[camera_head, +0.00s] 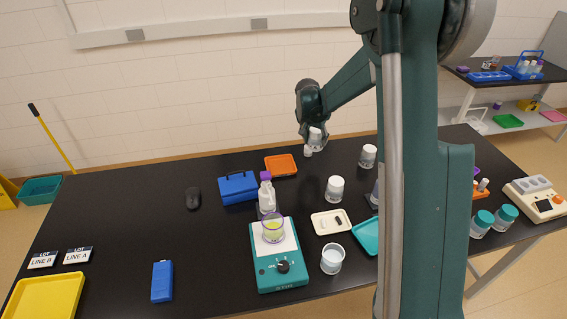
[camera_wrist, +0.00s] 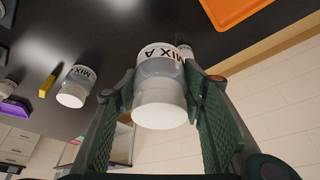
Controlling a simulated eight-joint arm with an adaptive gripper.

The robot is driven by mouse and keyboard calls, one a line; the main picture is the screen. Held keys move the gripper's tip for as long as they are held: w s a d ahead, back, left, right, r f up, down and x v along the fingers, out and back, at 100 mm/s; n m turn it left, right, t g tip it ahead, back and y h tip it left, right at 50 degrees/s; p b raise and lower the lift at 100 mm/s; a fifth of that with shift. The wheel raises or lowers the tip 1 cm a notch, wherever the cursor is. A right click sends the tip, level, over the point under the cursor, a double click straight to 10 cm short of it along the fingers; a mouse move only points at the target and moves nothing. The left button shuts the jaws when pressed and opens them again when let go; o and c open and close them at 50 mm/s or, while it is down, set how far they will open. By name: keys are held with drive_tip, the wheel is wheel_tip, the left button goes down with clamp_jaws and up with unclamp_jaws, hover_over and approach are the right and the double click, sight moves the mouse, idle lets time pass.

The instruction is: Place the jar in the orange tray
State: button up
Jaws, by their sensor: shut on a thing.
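The orange tray (camera_head: 281,168) lies on the black table's far side, looks empty, and its corner shows at the top of the wrist view (camera_wrist: 236,8). A clear jar with a white lid and a "MIX A" label (camera_wrist: 160,88) sits between the green finger pads of my gripper (camera_wrist: 160,112). My gripper (camera_head: 315,134) is shut on this jar (camera_head: 317,143), to the right of the tray in the head view. Whether the jar's base touches the table is hard to tell. A small white-capped bottle (camera_head: 308,152) stands close beside it.
Other white-lidded jars stand to the right (camera_head: 368,156) and nearer (camera_head: 335,189). A blue box (camera_head: 238,188) and a purple-capped bottle (camera_head: 266,192) stand left and front of the tray. A teal stirrer (camera_head: 279,268) carries a beaker. My arm hides part of the table's right.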

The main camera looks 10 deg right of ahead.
drive_tip(key=a+n, duration=0.2)
drive_tip(key=a, duration=1.3)
drive_tip(key=shift+w+a+r+t+y+p, duration=0.3)
drive_tip(key=shift+w+t+p, duration=0.05)
drive_tip(key=shift+w+t, duration=0.05)
approach(282, 164)
drive_tip(key=shift+w+d, duration=0.4)
drive_tip(key=shift+w, duration=0.4)
drive_tip(key=shift+f, duration=1.9)
drive_tip(key=shift+f+b, duration=0.2)
drive_tip(key=shift+b, duration=0.1)
drive_tip(key=o, duration=0.9)
